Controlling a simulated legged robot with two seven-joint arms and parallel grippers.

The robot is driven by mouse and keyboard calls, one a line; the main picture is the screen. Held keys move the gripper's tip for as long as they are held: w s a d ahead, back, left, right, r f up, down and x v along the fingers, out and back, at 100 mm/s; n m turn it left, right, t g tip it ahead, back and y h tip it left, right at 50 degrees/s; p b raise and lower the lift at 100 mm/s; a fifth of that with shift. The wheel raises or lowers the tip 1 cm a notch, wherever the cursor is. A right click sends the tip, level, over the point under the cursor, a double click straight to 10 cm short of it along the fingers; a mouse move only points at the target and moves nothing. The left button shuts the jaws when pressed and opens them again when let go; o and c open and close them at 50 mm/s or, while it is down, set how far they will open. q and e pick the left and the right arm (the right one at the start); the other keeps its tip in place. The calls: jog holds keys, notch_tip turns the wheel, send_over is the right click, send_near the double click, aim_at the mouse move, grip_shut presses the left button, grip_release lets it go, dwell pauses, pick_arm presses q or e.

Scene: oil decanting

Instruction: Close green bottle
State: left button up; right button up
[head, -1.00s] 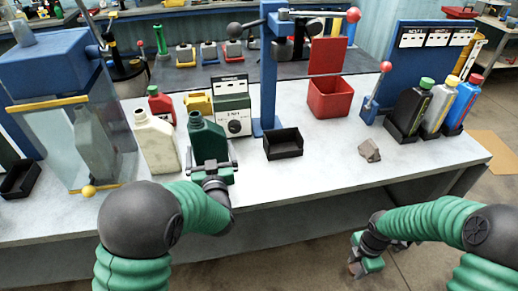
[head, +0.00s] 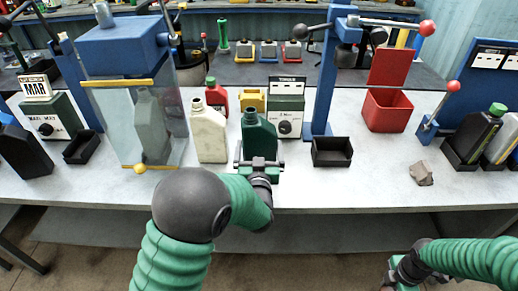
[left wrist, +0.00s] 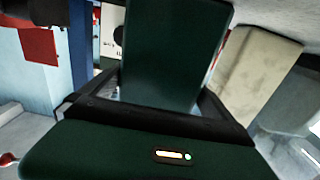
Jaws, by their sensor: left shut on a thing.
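The dark green bottle (head: 258,138) stands upright on the white bench, with no cap visible on its neck. My left gripper (head: 258,165) is shut on its lower part from the front. In the left wrist view the green bottle (left wrist: 175,55) fills the space between the fingers of my left gripper (left wrist: 155,110). My right gripper (head: 403,275) hangs low in front of the bench at the bottom edge, away from the bottle; its fingers are too unclear to read.
A cream bottle (head: 209,132) stands close left of the green one. A torque box (head: 288,108) is behind, and a black tray (head: 332,152) and blue press (head: 324,75) are to the right. A glass-fronted blue cabinet (head: 126,48) is at left. Bench space right of the tray is mostly clear.

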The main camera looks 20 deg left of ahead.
aim_at(259, 144)
pick_arm(q)
jog(key=shift+r, duration=0.25)
